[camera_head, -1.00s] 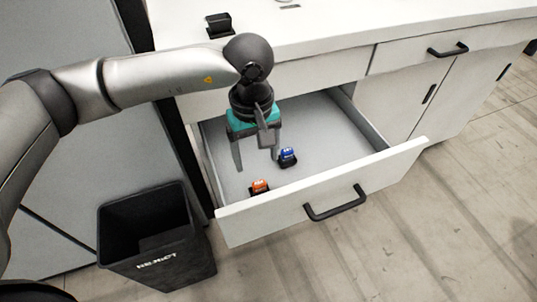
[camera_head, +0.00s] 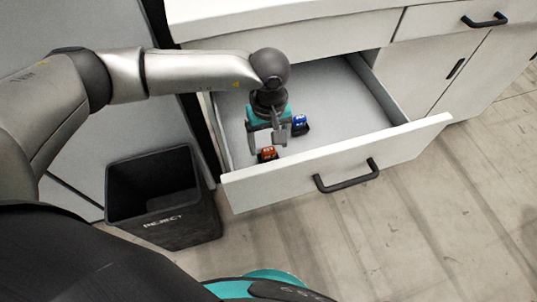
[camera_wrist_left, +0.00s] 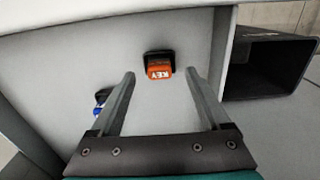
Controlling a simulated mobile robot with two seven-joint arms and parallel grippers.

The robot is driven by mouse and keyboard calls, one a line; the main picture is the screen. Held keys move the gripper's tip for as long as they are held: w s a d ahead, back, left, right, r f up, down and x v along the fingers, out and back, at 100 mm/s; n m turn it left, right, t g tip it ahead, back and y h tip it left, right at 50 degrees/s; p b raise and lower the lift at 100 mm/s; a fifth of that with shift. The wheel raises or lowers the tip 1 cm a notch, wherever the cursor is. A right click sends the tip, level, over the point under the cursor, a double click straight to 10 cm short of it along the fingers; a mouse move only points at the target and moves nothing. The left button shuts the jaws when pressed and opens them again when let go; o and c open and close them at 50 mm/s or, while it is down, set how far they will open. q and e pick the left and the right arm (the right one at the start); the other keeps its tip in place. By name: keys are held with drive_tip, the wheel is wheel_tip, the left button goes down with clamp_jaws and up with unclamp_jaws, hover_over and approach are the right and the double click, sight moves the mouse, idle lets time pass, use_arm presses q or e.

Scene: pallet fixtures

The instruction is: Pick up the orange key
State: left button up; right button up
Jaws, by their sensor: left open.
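The orange key (camera_head: 268,153) lies in the open drawer near its front panel, at the left. In the left wrist view the orange key (camera_wrist_left: 158,70) sits on a black base, with KEY printed on it. My left gripper (camera_head: 268,147) points down into the drawer just by the orange key. In the wrist view my left gripper (camera_wrist_left: 160,76) is open, its two fingers on either side of the key in the picture. I cannot tell whether the fingers touch it. My right gripper is not in view.
A blue key (camera_head: 300,121) stands in the drawer to the right of my gripper; it is partly hidden behind a finger in the wrist view (camera_wrist_left: 101,97). The drawer front (camera_head: 345,160) rises close by. A black reject bin (camera_head: 165,205) stands left of the drawer.

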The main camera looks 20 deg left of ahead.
sight(269, 149)
use_arm(q)
drive_tip(key=f, duration=0.4)
drive_tip(key=shift+w+a+b, duration=0.1)
drive_tip(key=shift+w+b, duration=0.15)
drive_tip(key=shift+b, duration=0.1)
clamp_jaws()
